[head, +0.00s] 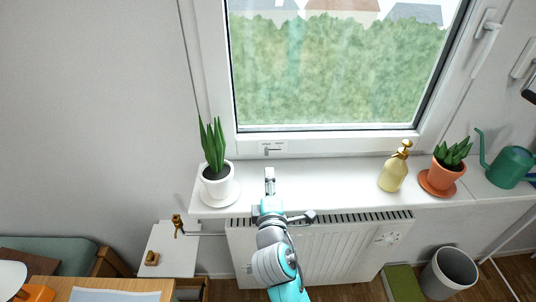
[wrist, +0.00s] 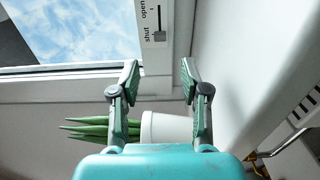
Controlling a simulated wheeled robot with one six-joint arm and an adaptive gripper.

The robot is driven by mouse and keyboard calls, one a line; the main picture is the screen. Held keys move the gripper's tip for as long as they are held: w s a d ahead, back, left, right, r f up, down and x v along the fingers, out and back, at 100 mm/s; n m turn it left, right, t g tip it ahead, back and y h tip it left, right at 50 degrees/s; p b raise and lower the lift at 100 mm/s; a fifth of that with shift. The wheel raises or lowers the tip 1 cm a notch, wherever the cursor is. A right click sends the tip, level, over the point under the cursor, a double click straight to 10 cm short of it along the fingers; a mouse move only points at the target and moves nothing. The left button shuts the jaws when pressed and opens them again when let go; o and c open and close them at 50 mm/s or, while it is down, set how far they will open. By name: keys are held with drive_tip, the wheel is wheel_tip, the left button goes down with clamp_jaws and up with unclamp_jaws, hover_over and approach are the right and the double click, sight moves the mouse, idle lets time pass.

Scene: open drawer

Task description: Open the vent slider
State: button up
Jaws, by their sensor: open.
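The vent slider (head: 272,148) is a small white plate on the lower window frame. In the wrist view its plate carries the words "open" and "shut", and its grey knob (wrist: 159,36) sits at the "shut" end. My gripper (head: 269,174) is over the windowsill, in front of and below the slider in the head view. In the wrist view my gripper (wrist: 160,68) has its two fingers spread apart with nothing between the tips. The knob lies beyond the gap between the fingertips, apart from them.
A potted plant (head: 218,187) stands on the windowsill (head: 320,180) left of my gripper. A gold spray bottle (head: 394,170), an orange-potted plant (head: 442,178) and a green watering can (head: 511,166) stand to the right. The radiator (head: 345,245) is below. The sill's middle is clear.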

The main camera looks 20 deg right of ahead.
sight(268, 153)
drive_tip(key=x, duration=1)
drive_tip(key=shift+w, duration=0.15)
clamp_jaws()
